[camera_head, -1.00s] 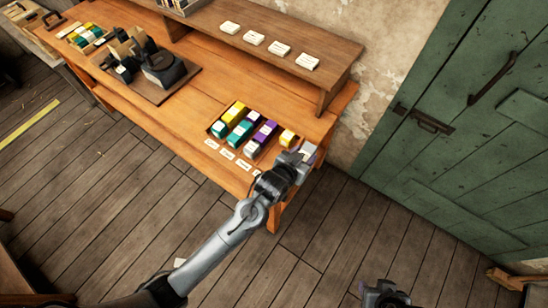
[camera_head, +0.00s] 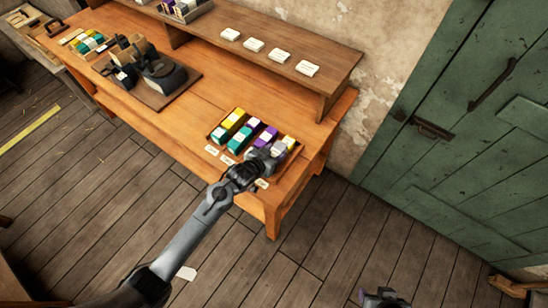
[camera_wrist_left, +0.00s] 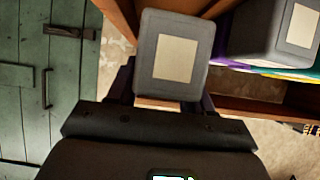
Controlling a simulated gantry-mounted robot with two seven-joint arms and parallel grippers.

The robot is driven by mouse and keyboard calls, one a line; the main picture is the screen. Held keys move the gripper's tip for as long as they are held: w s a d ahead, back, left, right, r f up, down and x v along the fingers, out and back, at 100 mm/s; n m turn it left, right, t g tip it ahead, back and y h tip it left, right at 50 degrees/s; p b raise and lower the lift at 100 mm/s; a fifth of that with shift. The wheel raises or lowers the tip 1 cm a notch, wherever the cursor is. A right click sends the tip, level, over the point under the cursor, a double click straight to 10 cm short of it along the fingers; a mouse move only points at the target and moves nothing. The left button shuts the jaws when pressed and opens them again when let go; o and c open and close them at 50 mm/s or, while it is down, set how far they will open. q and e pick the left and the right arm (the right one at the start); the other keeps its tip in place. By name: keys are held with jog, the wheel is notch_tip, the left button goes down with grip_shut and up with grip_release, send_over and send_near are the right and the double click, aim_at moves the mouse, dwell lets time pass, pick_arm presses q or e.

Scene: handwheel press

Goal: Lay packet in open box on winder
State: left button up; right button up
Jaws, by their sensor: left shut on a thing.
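My left gripper (camera_head: 268,155) is shut on a grey packet (camera_wrist_left: 173,55) with a cream label, seen close up in the left wrist view. In the head view it is over the right front part of a wooden tray (camera_head: 212,139) of yellow, teal and purple packets, and partly hides it. Another grey packet (camera_wrist_left: 285,30) shows beside the held one in the wrist view. A black device (camera_head: 160,70) with tan parts, probably the winder, stands on a board at the bench's left; I cannot make out an open box there. My right gripper (camera_head: 383,298) shows at the bottom edge, its jaws unclear.
The wooden bench (camera_head: 190,115) is bare between the device and the tray. A raised shelf (camera_head: 300,45) at the back holds white cards and a holder of packets (camera_head: 185,10). Small labels (camera_head: 212,150) lie before the tray. A green door (camera_head: 440,150) is at right.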

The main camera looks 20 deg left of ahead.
pick_arm(q)
jog(key=shift+f, duration=1.55)
jog(key=shift+f, duration=0.1)
jog(key=shift+f, duration=0.15)
jog(key=o, duration=1.1)
